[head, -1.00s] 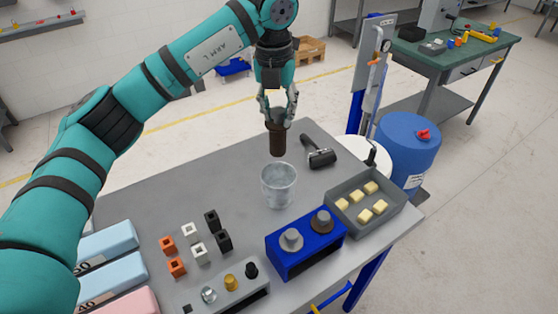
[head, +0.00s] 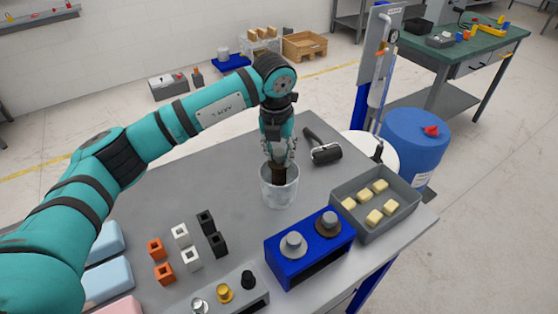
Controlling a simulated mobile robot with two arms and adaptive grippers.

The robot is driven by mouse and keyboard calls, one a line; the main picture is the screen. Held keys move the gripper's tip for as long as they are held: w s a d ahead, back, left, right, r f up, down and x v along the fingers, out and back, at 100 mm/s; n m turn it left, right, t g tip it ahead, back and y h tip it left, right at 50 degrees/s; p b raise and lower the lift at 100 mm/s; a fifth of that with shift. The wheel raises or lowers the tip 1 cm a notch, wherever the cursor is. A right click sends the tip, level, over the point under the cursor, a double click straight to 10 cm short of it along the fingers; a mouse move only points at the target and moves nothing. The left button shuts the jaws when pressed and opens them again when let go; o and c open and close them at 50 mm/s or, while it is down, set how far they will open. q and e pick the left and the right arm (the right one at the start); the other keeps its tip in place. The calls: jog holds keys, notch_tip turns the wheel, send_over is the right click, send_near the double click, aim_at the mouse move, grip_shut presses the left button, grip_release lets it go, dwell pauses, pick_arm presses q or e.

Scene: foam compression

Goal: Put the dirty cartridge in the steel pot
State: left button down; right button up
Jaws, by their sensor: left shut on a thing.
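The steel pot (head: 279,190) stands upright on the grey table, open at the top. My left gripper (head: 278,163) points straight down over the pot's mouth and is shut on the dark brown dirty cartridge (head: 278,173). The cartridge is upright, with its lower part inside the pot and hidden by the pot's front wall. I cannot tell whether it touches the bottom. My right gripper is not in view.
A black-headed hammer (head: 324,150) lies behind the pot to the right. A blue stand (head: 312,255) with two knobbed pieces and a grey tray (head: 398,217) of yellowish blocks are at the right. Several small orange, white and black blocks (head: 190,258) stand at front left.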

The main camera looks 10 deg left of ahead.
aim_at(279, 163)
pick_arm(q)
notch_tip(279, 163, down, 3)
jog(key=shift+f+p, duration=0.15)
jog(key=shift+p, duration=0.4)
jog(key=shift+f, duration=0.3)
jog(key=c, duration=1)
grip_release()
jog(key=shift+c, duration=0.2)
jog(key=shift+r, duration=0.25)
jog(key=r+b, duration=0.1)
jog(key=r, duration=0.2)
jog(key=r+b, duration=0.1)
jog(key=r, duration=0.3)
jog(key=s+r+b, duration=0.1)
jog(key=r, duration=0.2)
jog(key=shift+r, duration=0.2)
jog(key=shift+s+a+r, duration=0.1)
jog(key=shift+s+r, duration=0.05)
jog(key=shift+r, duration=0.5)
